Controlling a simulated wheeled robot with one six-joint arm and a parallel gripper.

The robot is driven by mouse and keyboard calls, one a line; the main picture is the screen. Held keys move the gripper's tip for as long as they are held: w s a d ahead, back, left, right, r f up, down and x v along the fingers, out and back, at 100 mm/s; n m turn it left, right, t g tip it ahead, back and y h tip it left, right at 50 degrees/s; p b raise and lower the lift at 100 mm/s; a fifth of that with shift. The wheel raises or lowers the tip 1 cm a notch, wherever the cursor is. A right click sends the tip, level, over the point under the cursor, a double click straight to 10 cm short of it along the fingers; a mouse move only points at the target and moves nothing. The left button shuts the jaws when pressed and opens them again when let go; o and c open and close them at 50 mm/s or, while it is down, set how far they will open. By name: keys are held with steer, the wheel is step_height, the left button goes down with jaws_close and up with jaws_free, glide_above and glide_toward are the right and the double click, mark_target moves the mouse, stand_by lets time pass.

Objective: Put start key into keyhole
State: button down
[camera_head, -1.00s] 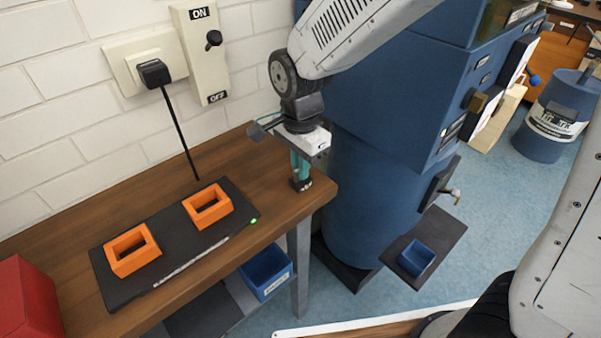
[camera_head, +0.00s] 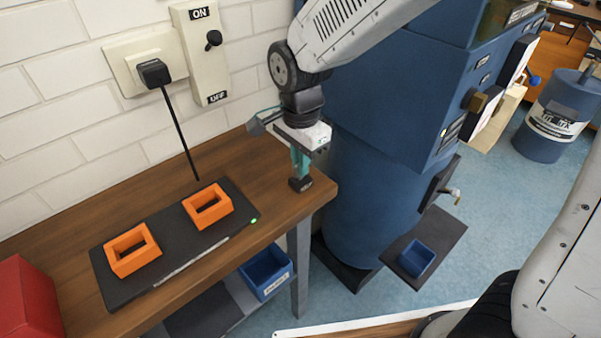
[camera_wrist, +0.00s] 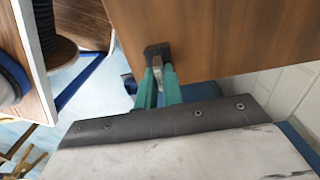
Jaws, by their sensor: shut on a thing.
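My gripper (camera_head: 300,184) points down at the right corner of the wooden table (camera_head: 262,168), its dark fingertips at or just above the top. In the wrist view, my gripper (camera_wrist: 158,52) has its teal fingers close together on a small greyish piece, the start key (camera_wrist: 157,62). The key is mostly hidden by the fingers, and I cannot tell whether it still touches the table. I cannot make out the keyhole in either view. A tall blue machine (camera_head: 385,110) stands right of the table, with small labels and fittings on its front.
A black board (camera_head: 180,240) with two orange frames (camera_head: 207,206) lies on the table left of my gripper. A red box (camera_head: 25,300) sits at the near left. The wall holds a plug socket (camera_head: 122,62) and an ON/OFF switch (camera_head: 200,50).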

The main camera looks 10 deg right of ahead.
steer(key=shift+r, duration=0.15)
steer(key=shift+r, duration=1.2)
